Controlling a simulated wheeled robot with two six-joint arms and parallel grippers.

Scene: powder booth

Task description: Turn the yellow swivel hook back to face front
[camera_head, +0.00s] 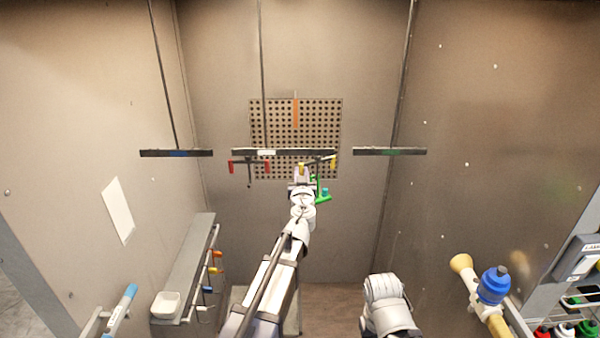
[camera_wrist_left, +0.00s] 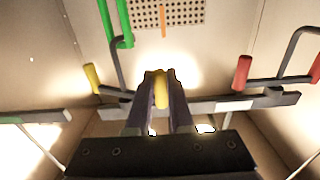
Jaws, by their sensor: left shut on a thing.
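The yellow swivel hook hangs under the middle bar (camera_head: 240,152). It has two yellow ends: one (camera_head: 333,162) at the right, the other between my left gripper's fingers. In the left wrist view the free yellow end (camera_wrist_left: 92,78) is at the left and the held yellow end (camera_wrist_left: 161,88) is upright between the fingers. My left gripper (camera_head: 302,172) is shut on that yellow end; its fingers also show in the left wrist view (camera_wrist_left: 162,100). A green hanger (camera_head: 322,191) with a blue bit hangs just right of the gripper. My right gripper is not in view.
A red-ended hook (camera_head: 231,167) hangs to the left on the same bar. Bars with a blue mark (camera_head: 176,153) and a green mark (camera_head: 390,151) hang on either side. A perforated panel (camera_head: 275,125) is behind. A shelf (camera_head: 190,270) with colored pegs stands lower left.

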